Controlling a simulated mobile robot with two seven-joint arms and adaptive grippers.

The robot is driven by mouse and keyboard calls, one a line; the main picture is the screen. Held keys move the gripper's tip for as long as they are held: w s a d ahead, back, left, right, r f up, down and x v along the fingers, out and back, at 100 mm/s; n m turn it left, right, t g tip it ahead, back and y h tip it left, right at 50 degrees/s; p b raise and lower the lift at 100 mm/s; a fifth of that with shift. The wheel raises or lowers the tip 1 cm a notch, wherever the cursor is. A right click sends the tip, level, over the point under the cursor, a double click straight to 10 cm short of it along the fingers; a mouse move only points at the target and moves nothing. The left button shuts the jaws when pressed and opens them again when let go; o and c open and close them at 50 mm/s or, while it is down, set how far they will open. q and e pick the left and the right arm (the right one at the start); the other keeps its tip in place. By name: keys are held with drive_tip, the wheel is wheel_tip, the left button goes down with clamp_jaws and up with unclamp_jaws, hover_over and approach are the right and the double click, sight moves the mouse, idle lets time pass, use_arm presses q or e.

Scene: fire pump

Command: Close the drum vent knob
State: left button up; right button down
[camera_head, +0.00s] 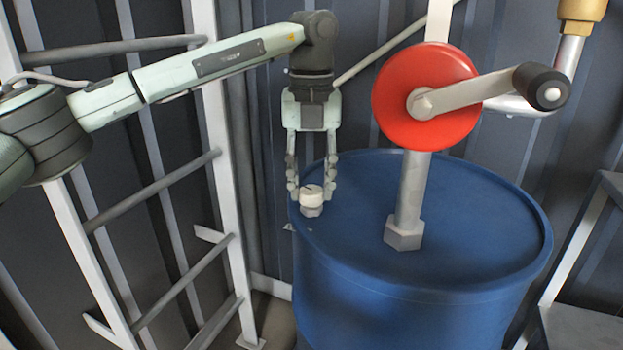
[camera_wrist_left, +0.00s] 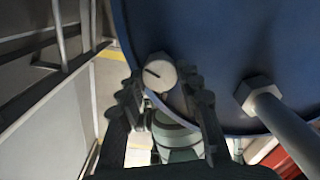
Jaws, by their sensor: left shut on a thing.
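The drum vent knob (camera_head: 311,196) is a small whitish cap on a hex base near the left rim of the blue drum's top (camera_head: 350,230). My left gripper (camera_head: 311,190) reaches down from above and is shut on the knob, one finger on each side. In the left wrist view the knob (camera_wrist_left: 159,72) shows a dark slot across its face and sits between the fingers (camera_wrist_left: 163,85). My right gripper is in neither view.
A hand pump with a red wheel (camera_head: 405,85), a crank handle (camera_head: 542,86) and a grey pipe (camera_head: 411,190) stands on the drum, right of my left gripper. A white ladder-like frame (camera_head: 222,180) stands left. A metal rack (camera_head: 590,270) stands right.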

use_arm(q)
drive_tip(key=m, duration=0.4)
drive_tip(key=shift+r+m+p, duration=0.1)
drive_tip(key=shift+m+p, duration=0.25)
drive_tip(key=shift+m, duration=0.05)
drive_tip(key=m, duration=0.5)
drive_tip(key=shift+w+p, duration=0.1)
drive_tip(key=shift+p, duration=0.25)
drive_tip(key=m, duration=0.3)
drive_tip(key=shift+m, duration=0.4)
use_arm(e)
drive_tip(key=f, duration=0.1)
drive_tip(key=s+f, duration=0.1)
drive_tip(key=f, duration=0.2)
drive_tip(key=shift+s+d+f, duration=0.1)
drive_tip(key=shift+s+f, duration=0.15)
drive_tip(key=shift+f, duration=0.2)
use_arm(q)
drive_tip(key=shift+m, duration=0.3)
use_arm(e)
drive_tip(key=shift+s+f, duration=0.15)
